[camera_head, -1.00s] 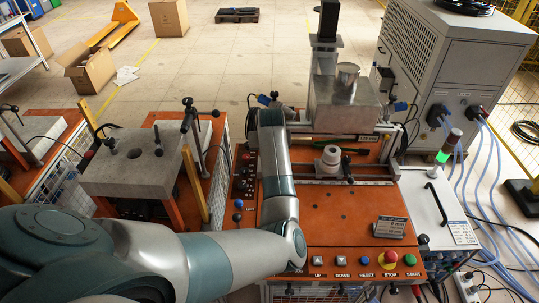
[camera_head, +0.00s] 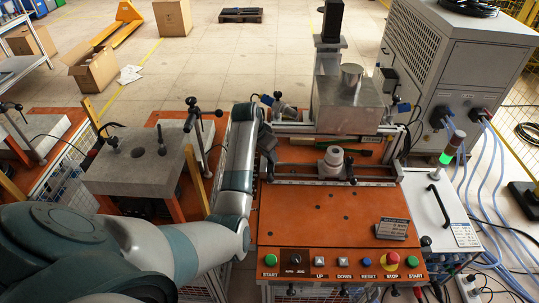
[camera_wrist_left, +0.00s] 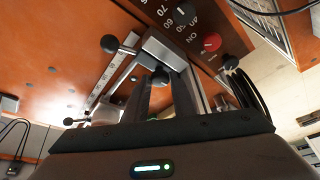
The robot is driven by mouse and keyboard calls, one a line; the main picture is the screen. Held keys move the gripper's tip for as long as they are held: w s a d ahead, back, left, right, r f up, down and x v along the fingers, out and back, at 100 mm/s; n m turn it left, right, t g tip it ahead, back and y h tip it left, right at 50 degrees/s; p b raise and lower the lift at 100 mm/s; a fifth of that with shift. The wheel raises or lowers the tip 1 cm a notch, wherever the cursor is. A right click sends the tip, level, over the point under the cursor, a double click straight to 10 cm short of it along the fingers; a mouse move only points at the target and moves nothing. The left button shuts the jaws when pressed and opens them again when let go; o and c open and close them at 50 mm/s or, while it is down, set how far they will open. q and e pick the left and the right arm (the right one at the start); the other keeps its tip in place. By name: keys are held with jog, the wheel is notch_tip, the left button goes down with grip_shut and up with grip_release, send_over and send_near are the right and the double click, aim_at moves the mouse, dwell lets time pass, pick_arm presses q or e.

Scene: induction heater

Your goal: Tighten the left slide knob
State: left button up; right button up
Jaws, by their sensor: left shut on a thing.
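My left gripper (camera_head: 268,150) is at the left end of the slide rail (camera_head: 330,182) on the orange table; my own arm partly hides it in the head view. In the left wrist view, its two fingers (camera_wrist_left: 165,98) stand on either side of a small black knob (camera_wrist_left: 160,77) at the end of a metal bracket. The gripper is shut on this knob, which looks like the left slide knob. It is not clearly visible in the head view. A second black ball knob (camera_wrist_left: 109,43) is apart from the fingers. My right gripper is in neither view.
A white round piece (camera_head: 334,158) stands by the rail, beside another dark knob (camera_head: 350,173). A metal box (camera_head: 346,105) stands behind. A red knob (camera_wrist_left: 211,41) sits on the marked panel near the gripper. Push buttons (camera_head: 390,259) line the front edge. The orange tabletop (camera_head: 315,220) is mostly clear.

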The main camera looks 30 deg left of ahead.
pick_arm(q)
jog(key=shift+m, duration=0.3)
jog(key=o, duration=1.1)
jog(key=shift+a+v, duration=0.15)
jog(key=shift+v, duration=4.2)
jog(key=shift+a+v, duration=0.1)
jog(key=shift+v, duration=4.2)
jog(key=shift+w+r, duration=0.1)
jog(key=shift+w, duration=0.05)
